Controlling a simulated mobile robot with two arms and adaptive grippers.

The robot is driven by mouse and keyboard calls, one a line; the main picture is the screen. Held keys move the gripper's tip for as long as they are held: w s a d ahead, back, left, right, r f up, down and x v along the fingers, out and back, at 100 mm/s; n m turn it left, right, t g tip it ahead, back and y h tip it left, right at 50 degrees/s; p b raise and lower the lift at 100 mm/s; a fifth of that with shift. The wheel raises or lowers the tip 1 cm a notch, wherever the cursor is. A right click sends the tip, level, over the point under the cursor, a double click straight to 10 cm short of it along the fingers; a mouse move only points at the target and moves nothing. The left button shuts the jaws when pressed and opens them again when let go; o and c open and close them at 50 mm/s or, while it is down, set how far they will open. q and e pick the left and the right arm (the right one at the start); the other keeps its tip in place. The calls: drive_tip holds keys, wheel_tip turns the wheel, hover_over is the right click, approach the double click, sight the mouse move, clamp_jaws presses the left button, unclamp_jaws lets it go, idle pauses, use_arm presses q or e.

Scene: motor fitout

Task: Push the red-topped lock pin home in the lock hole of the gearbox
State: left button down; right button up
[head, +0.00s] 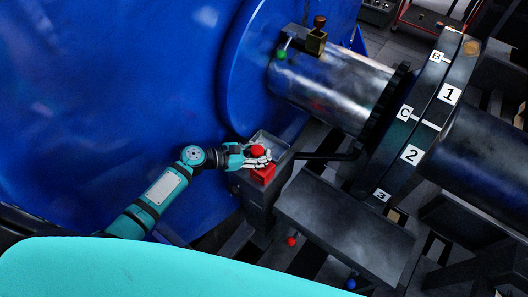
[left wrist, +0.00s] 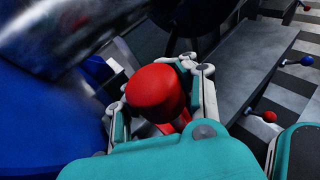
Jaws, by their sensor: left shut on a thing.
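The red-topped lock pin (head: 257,151) is in my left gripper (head: 262,161), over a small open grey box at the end of my left arm. In the left wrist view its round red top (left wrist: 155,92) sits between the fingers (left wrist: 165,105), which are closed around it. The pin's lower part is mostly hidden by the fingers. A red block (head: 263,174) lies just below the fingers in the head view. I cannot pick out the lock hole or tell which housing is the gearbox. My right gripper is not in view.
The grey box (head: 283,146) stands beside a big blue housing (head: 130,80). A metal shaft cylinder (head: 335,90) leads to a dark coupling disc (head: 425,115) with number and letter labels. A grey step plate (head: 345,225) lies right. Red (head: 292,241) and blue (head: 350,284) knobs are low down.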

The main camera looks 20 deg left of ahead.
use_arm(q)
drive_tip(key=shift+f+b, duration=0.5)
drive_tip(key=shift+f, duration=0.25)
drive_tip(key=shift+r, duration=0.1)
drive_tip(key=shift+r+p, duration=0.35)
drive_tip(key=shift+p, duration=0.15)
drive_tip(key=shift+w+d+m+g+y+p, duration=0.4)
drive_tip(key=shift+w+d+m+g+p, duration=0.45)
drive_tip(key=shift+p, duration=1.15)
drive_tip(key=shift+w+d+m+g+y+p, duration=0.15)
drive_tip(key=shift+d+m+g+y+p, duration=0.1)
drive_tip(key=shift+d+g+y+p, duration=0.4)
drive_tip(key=shift+a+h, duration=0.25)
